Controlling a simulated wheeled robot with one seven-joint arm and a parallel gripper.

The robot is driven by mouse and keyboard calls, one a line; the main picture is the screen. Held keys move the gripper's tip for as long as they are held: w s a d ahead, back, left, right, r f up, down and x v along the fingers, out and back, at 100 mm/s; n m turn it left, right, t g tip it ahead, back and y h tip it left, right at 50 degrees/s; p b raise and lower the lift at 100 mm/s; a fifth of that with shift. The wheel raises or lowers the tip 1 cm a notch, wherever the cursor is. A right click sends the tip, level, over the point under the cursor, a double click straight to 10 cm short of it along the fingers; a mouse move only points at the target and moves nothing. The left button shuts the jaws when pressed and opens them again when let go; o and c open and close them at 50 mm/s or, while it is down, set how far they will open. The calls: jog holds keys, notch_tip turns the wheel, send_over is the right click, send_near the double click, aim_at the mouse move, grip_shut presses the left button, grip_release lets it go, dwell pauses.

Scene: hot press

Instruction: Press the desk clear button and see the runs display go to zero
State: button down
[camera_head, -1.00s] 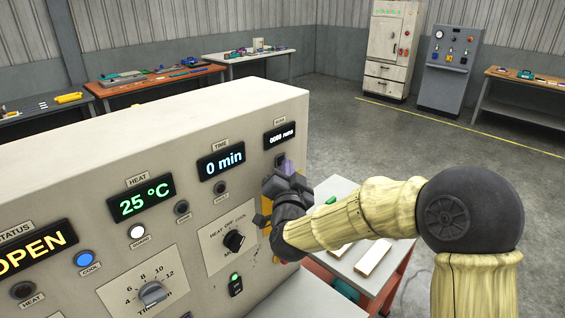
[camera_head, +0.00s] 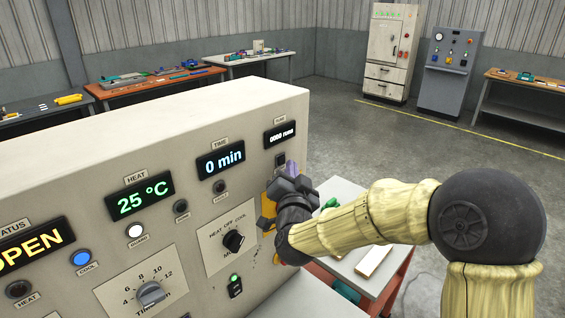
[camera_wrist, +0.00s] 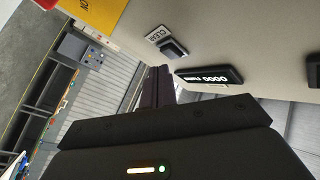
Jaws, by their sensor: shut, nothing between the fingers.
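The runs display (camera_head: 279,133) is at the upper right of the desk's front panel and reads "0000 runs". It also shows in the wrist view (camera_wrist: 208,77), turned over, with its zeros lit. The dark clear button (camera_head: 281,160) sits just below the display. In the wrist view the clear button (camera_wrist: 172,48) stands out of the panel beside its "CLEAR" label. My gripper (camera_head: 291,167) is shut and empty, in front of the panel at the button's right. In the wrist view a gap shows between the fingers (camera_wrist: 155,87) and the button.
The panel also carries a time display (camera_head: 221,161) reading 0 min, a heat display (camera_head: 131,204) reading 25 °C, a mode knob (camera_head: 234,241) and a timer knob (camera_head: 151,293). A red-framed table (camera_head: 342,196) stands behind my arm. Open floor lies beyond.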

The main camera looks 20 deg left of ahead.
jog(key=shift+d, duration=0.1)
jog(key=d, duration=0.1)
jog(key=s+d+b, duration=0.1)
jog(key=d, duration=0.1)
jog(key=s+d+b, duration=0.1)
jog(key=shift+d, duration=0.2)
dwell(0.3)
jog(key=s+d+f+n+g+h, duration=0.2)
jog(key=d+f+n+g+h, duration=0.2)
jog(key=d+f+g, duration=0.75)
jog(key=s+d+f+g+h, duration=0.1)
jog(key=s+d+f, duration=0.2)
jog(key=s+d, duration=0.2)
jog(key=s+d+f+g+h, duration=0.1)
jog(key=s+d+f, duration=0.2)
jog(key=s+d, duration=0.3)
jog(key=s+d+f+m+g+h, duration=0.1)
jog(key=s+d+f, duration=0.3)
jog(key=d, duration=0.5)
jog(key=shift+s+d+g, duration=0.35)
jog(key=shift+s+g, duration=0.2)
jog(key=shift+s, duration=0.1)
